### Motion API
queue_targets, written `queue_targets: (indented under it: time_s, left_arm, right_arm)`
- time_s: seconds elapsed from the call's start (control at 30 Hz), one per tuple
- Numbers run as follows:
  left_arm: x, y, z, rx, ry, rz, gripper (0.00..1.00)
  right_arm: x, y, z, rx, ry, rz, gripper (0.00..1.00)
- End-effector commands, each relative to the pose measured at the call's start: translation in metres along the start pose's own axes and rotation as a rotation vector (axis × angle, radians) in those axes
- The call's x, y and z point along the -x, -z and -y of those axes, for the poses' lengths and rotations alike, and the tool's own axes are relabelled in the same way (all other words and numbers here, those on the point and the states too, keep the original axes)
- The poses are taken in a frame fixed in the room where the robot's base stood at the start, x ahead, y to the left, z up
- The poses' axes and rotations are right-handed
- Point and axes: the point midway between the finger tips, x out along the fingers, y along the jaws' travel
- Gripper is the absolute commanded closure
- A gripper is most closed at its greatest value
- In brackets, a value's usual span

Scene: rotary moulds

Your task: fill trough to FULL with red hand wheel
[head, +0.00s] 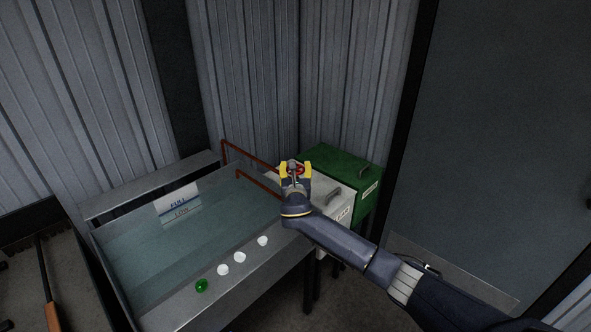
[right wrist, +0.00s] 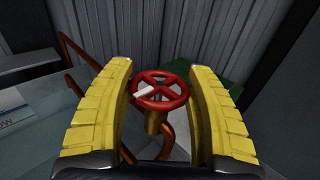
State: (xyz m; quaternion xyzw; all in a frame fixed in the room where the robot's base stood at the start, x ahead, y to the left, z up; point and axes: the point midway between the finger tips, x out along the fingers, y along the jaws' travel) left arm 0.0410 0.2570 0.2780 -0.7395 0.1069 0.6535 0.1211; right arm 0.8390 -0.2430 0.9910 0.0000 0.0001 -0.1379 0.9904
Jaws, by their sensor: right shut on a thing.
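The red hand wheel (right wrist: 161,91) sits on a brass valve stem with copper pipe below it. A small white piece shows at its left side. In the head view only a bit of the wheel's red (head: 300,169) shows between the yellow fingers. My right gripper (head: 295,170) is shut on the wheel, with one finger on each side. The trough (head: 250,289) stands left of the wheel and holds water. Its white level plate (head: 176,196) reads FULL above and Low below. The water surface lies below the FULL word, near Low. My left gripper is not in view.
Copper pipes (head: 252,155) run along the trough's back right. A white box (head: 337,192) and a green box (head: 333,160) stand right of the wheel. A green dome (head: 201,285) and three white domes (head: 239,257) line the trough's front. Corrugated walls close in behind.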

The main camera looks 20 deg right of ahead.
Motion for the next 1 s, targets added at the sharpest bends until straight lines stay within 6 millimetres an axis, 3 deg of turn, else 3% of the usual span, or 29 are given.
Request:
queue_targets:
  time_s: [0.03, 0.07, 0.27, 0.67, 1.0]
  left_arm:
    - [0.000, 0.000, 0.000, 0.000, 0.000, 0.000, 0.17]
    - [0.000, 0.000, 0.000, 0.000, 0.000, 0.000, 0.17]
    - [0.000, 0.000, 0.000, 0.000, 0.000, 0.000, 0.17]
    - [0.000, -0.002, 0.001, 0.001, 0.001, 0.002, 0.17]
    - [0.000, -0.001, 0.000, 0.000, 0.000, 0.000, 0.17]
  right_arm:
    - [0.000, 0.001, 0.000, 0.000, 0.000, -0.001, 0.74]
    - [0.000, 0.001, 0.000, 0.000, 0.000, -0.001, 0.42]
    - [0.000, 0.000, 0.000, 0.000, 0.000, 0.000, 0.18]
    - [0.006, 0.000, 0.000, 0.000, -0.001, 0.000, 0.17]
    - [0.055, 0.001, 0.000, -0.002, -0.002, -0.002, 0.17]
